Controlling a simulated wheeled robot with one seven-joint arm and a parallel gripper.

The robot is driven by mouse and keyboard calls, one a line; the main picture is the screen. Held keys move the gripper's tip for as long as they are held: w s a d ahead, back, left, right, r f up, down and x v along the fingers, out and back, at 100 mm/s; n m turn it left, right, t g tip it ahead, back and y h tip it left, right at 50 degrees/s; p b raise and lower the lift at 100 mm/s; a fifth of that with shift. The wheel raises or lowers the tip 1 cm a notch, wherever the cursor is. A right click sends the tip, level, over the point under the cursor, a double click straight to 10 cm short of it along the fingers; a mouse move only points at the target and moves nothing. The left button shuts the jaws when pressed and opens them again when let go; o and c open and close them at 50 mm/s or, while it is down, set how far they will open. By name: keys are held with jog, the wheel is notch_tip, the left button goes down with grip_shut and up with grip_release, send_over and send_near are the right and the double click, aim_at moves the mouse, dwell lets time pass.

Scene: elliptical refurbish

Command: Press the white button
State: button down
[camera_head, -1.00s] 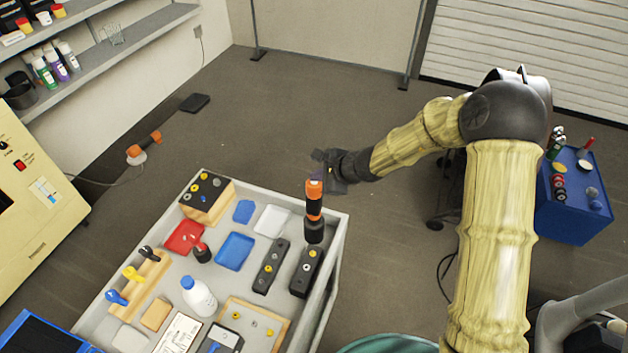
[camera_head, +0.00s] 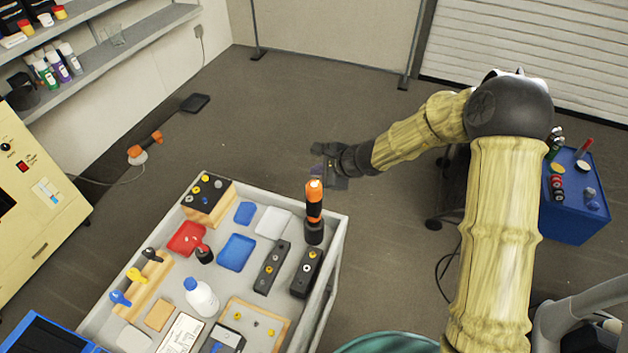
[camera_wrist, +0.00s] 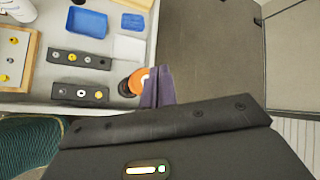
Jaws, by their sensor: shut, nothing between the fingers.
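Two black button boxes lie side by side on the grey tray-topped cart (camera_head: 338,235). The right box (camera_head: 300,287) carries a pale, white-looking button (camera_head: 306,268) and a yellowish one. The left box (camera_head: 262,286) has small buttons with a yellow one in the middle. Both boxes also show in the wrist view, the near one (camera_wrist: 69,98) with a white-looking button (camera_wrist: 81,93). Which button is meant is hard to tell at this size. My gripper (camera_head: 322,174) is shut and empty, beyond the boxes near the cart's far right corner. Its purple fingers (camera_wrist: 156,88) are apart from both boxes.
An orange-and-black tool (camera_head: 314,210) stands upright between my gripper and the right box. Blue (camera_head: 236,252), red (camera_head: 187,238) and white (camera_head: 272,221) trays, a white bottle (camera_head: 201,298) and a knobbed black block (camera_head: 207,188) fill the cart. Open floor lies beyond.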

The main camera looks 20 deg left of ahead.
notch_tip(320, 180, up, 4)
jog(key=shift+f+p, duration=0.1)
jog(key=shift+p, duration=1.1)
jog(key=shift+d, duration=0.1)
jog(key=s+d+n+h+b, duration=0.2)
jog(key=s+d+n, duration=0.2)
jog(key=d, duration=0.6)
jog(key=s+d+n+h+b, duration=0.2)
jog(key=s+d+n, duration=0.3)
jog(key=s+d, duration=0.4)
jog(key=s+d+n+g+h+b, duration=0.1)
jog(key=s+d+n+h, duration=0.3)
jog(key=d, duration=0.9)
jog(key=s+b, duration=0.1)
jog(key=s, duration=0.1)
jog(key=shift+s+d+r+n, duration=0.2)
jog(key=shift+s+r+n, duration=0.1)
jog(key=shift+s, duration=0.1)
jog(key=shift+w, duration=0.1)
